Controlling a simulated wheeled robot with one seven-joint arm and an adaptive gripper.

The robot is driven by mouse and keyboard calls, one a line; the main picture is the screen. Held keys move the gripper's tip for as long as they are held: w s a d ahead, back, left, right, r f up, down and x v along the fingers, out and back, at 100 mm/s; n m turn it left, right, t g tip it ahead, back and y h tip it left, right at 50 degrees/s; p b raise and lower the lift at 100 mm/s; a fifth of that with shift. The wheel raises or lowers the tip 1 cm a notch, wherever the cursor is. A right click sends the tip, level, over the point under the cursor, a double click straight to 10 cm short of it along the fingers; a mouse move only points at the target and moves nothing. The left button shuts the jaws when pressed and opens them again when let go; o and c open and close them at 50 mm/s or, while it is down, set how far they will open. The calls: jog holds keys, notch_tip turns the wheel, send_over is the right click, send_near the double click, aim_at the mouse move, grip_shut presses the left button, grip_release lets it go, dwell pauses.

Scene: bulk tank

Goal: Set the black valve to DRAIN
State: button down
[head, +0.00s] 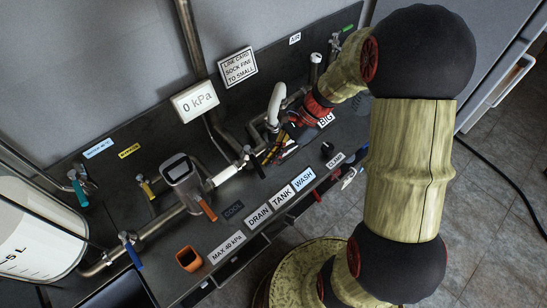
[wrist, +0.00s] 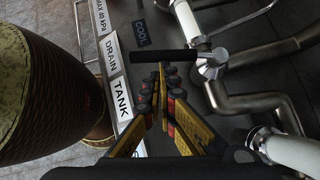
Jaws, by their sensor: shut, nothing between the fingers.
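The black valve is a black bar handle (wrist: 165,56) on a silver valve body (wrist: 212,66) in the wrist view. The handle's free end points left toward the label plates, near the DRAIN label (wrist: 112,58) and the TANK label (wrist: 122,97); I cannot tell exactly which it lines up with. In the head view the black handle (head: 259,168) points down-right toward the DRAIN (head: 258,216) and TANK (head: 282,197) labels. My gripper (wrist: 160,72) is shut and empty, its tips close to the handle; contact is unclear. The gripper (head: 275,150) also shows beside the valve in the head view.
Steel pipes (wrist: 265,103) run close to the right of the handle. A pump with an orange handle (head: 208,209), a gauge reading 0 kPa (head: 196,101), an orange cup (head: 188,259) and a tank (head: 35,235) stand leftward. A WASH label (head: 304,179) is beside TANK.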

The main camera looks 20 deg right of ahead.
aim_at(260, 170)
jog(key=shift+s+a+m+t+p, duration=0.2)
jog(key=shift+a+m+t+p, duration=0.1)
jog(key=shift+p, duration=0.1)
jog(key=shift+s+a+m+t+p, duration=0.25)
jog(key=shift+a+m+t+p, duration=0.2)
jog(key=shift+m+p, duration=0.15)
jog(key=a+m+t, duration=0.1)
jog(key=a+m+t+p, duration=0.1)
jog(key=a+m, duration=0.1)
jog(key=shift+s+m+h, duration=0.3)
jog(key=shift+s, duration=0.1)
jog(key=shift+w+a+p, duration=0.1)
jog(key=shift+a+p, duration=0.25)
jog(key=shift+a, duration=0.3)
